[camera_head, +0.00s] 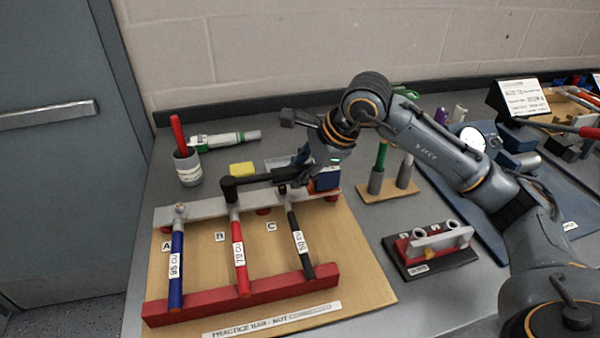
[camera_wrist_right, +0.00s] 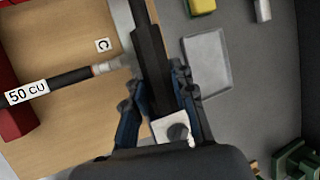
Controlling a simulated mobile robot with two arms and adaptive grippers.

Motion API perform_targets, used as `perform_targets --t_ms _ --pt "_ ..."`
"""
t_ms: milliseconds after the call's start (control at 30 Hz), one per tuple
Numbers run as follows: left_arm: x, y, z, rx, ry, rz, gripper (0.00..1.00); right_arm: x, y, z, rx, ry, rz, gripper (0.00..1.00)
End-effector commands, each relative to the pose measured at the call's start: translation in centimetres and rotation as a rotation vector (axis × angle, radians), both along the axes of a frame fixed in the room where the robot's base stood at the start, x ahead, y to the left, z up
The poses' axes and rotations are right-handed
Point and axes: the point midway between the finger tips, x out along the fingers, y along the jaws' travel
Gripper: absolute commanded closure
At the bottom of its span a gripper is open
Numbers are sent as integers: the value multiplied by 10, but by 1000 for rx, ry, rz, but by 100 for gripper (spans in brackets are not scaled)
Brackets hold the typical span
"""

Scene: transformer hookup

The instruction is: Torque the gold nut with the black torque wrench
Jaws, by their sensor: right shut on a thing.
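The black torque wrench (camera_head: 250,181) lies roughly level over the back bar of the practice board. Its head (camera_head: 229,190) is over the top end of the red cable B (camera_head: 239,256). I cannot make out the gold nut; the wrench head hides that spot. My right gripper (camera_head: 296,178) is shut on the wrench handle, above the top of the black cable C (camera_head: 300,243). In the right wrist view the wrench (camera_wrist_right: 152,60) runs between the two fingers (camera_wrist_right: 156,90). My left gripper is not in view.
The blue cable A (camera_head: 177,265) lies left on the wooden board (camera_head: 350,270). A grey cup (camera_head: 187,168), a yellow block (camera_head: 241,169) and a grey tray (camera_wrist_right: 205,62) are behind. A red and grey fixture (camera_head: 432,247) stands right. Bare grey bench lies between it and the board.

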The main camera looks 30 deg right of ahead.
Motion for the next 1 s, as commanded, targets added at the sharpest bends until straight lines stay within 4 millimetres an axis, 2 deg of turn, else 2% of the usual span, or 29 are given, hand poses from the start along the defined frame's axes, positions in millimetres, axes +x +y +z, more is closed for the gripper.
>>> perform_targets --t_ms 333,1000 --pt "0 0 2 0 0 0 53 0 0 4 2 -3 0 100" --pt "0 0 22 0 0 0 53 0 0 37 2 -3 0 100"
